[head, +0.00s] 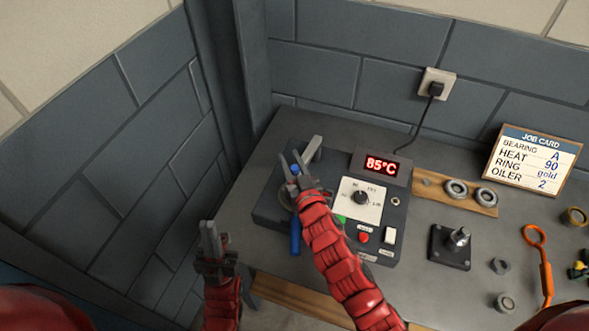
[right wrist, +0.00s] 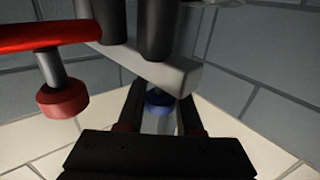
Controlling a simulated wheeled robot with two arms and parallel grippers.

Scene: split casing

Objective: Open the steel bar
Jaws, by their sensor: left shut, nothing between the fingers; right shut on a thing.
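The steel bar (head: 312,149) is a pale grey bar at the back left of the dark heater (head: 265,205). In the right wrist view the bar (right wrist: 150,66) runs slanting just beyond my fingers. My right gripper (head: 294,165) is over the heater's left part, shut on a blue knob (head: 295,169) by the bar. The blue knob (right wrist: 160,98) also shows between the fingers in the right wrist view. My arm hides part of the heater. My left gripper (head: 208,232) is shut and empty, left of the heater and apart from it.
The heater's display (head: 382,166) reads 85°C. A job card (head: 532,160) says bearing A, heat 90, ring gold, oiler 2. A wooden strip with rings (head: 440,187), a black block with a steel post (head: 452,245) and an orange tool (head: 542,260) lie to the right.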

